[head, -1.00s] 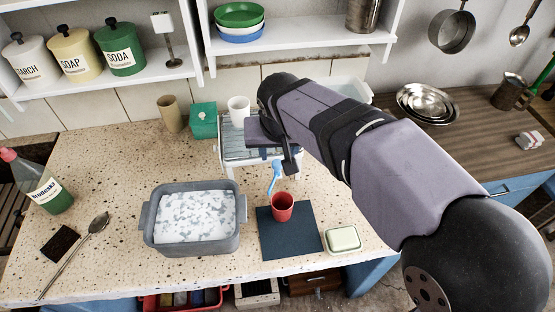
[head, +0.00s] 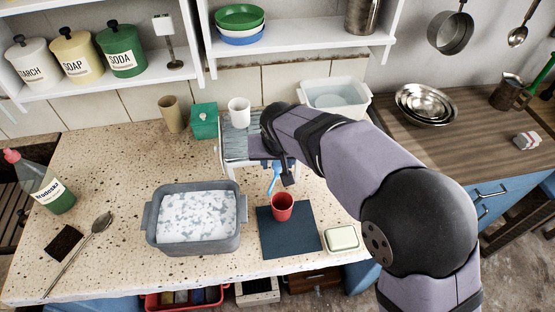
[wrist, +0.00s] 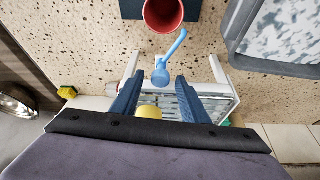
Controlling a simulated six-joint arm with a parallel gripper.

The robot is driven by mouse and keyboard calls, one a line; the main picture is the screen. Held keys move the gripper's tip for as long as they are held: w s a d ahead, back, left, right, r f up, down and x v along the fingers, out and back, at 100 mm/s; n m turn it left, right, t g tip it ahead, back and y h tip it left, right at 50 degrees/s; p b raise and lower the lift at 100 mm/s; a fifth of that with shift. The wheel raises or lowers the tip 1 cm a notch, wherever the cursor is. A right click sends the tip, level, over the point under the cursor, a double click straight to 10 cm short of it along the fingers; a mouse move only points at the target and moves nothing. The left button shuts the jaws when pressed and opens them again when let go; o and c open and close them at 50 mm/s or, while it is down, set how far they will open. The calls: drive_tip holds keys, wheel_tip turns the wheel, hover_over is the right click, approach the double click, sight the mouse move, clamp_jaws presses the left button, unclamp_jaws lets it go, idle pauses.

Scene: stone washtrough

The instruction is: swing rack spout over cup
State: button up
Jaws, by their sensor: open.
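The light blue spout (head: 274,178) hangs at the front of the white rack (head: 229,153). In the wrist view the spout (wrist: 173,50) runs from a round knob toward the red cup (wrist: 163,12), its free end beside the cup's rim. The red cup (head: 282,208) stands upright on a dark mat (head: 290,243). My gripper (wrist: 157,84) is open, its two blue fingers over the rack's front with the spout's knob just beyond the tips. No contact with the spout is visible. In the head view my arm hides part of the rack.
A grey basin of suds (head: 193,240) stands left of the mat, and a soap dish (head: 342,239) right of it. A white mug (head: 239,111), green box (head: 204,121) and pale tub (head: 335,96) stand behind. A yellow object (wrist: 150,112) shows between my fingers.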

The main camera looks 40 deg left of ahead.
drive_tip(key=c, duration=1)
drive_tip(key=shift+r+n, duration=0.1)
drive_tip(key=shift+n, duration=0.3)
drive_tip(key=shift+w+d+n+g+y+p, duration=0.1)
drive_tip(key=shift+n+g+y+p, duration=0.35)
drive_tip(key=shift+n+p, duration=0.6)
drive_tip(key=shift+w+n+g+y+b, duration=0.1)
drive_tip(key=shift+n+g+y+b, duration=0.25)
drive_tip(key=shift+n, duration=1.1)
drive_tip(key=o, duration=1)
